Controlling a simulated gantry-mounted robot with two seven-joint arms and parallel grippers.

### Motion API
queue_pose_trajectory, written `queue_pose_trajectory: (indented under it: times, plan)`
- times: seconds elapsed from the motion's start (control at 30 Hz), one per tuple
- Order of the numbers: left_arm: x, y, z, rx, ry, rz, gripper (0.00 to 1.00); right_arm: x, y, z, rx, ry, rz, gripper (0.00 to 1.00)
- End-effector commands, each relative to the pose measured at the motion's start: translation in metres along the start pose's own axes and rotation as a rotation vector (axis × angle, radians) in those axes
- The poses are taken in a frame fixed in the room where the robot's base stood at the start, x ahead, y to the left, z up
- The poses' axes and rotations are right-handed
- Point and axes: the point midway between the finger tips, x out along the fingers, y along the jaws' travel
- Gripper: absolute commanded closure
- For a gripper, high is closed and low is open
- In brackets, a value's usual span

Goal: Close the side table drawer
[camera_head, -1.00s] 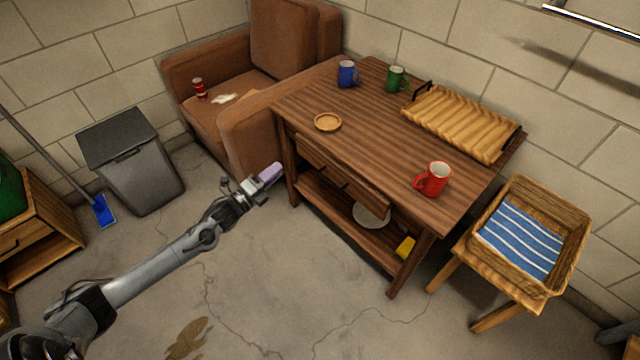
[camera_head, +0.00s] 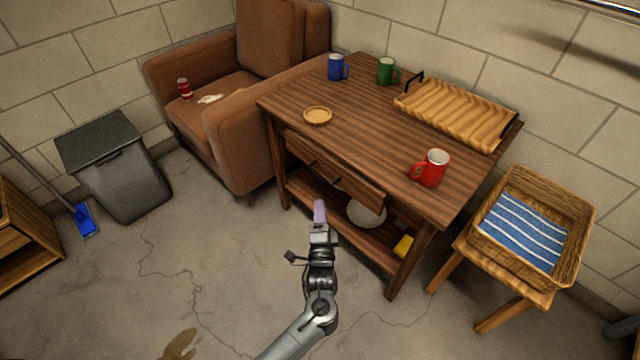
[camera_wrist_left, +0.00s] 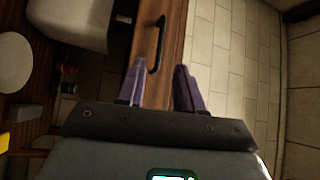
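The wooden side table (camera_head: 384,140) stands right of centre in the head view. Its drawer (camera_head: 335,172) is in the front, below the tabletop; how far it stands out is hard to tell. The drawer's dark bar handle (camera_wrist_left: 157,45) shows in the left wrist view, just beyond the fingers. My left gripper (camera_head: 319,210) is in front of the table, below the drawer front in the picture, fingers pointing toward the table. In the wrist view its purple fingers (camera_wrist_left: 158,88) are apart with nothing between them. My right gripper is out of view.
A red mug (camera_head: 431,168), small round dish (camera_head: 317,116), blue mug (camera_head: 336,68), green mug (camera_head: 386,71) and ribbed tray (camera_head: 455,112) are on the tabletop. A brown armchair (camera_head: 235,150) stands left of it, a basket (camera_head: 572,225) on a stool right.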

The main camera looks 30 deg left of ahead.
Motion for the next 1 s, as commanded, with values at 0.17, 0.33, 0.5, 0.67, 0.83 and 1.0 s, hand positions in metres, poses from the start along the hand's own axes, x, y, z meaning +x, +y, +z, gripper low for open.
queue_pose_trajectory:
  times: [0.17, 0.33, 0.5, 0.67, 0.83, 1.0]
  plan:
    - [0.021, 0.001, 0.001, -0.001, -0.001, -0.006, 0.64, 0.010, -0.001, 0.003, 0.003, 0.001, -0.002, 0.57]
    - [0.049, 0.002, 0.001, 0.000, -0.001, -0.007, 0.64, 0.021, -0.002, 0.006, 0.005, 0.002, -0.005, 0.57]
    - [0.075, 0.002, 0.001, 0.000, 0.000, -0.006, 0.64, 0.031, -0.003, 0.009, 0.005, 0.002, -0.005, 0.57]
    - [0.094, 0.001, 0.000, 0.000, 0.001, -0.005, 0.64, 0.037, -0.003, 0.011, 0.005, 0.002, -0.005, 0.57]
    - [0.103, 0.000, 0.001, 0.001, 0.001, -0.004, 0.64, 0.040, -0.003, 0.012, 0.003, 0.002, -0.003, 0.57]
    - [0.105, -0.001, 0.000, 0.000, 0.001, -0.003, 0.64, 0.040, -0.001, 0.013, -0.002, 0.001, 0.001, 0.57]
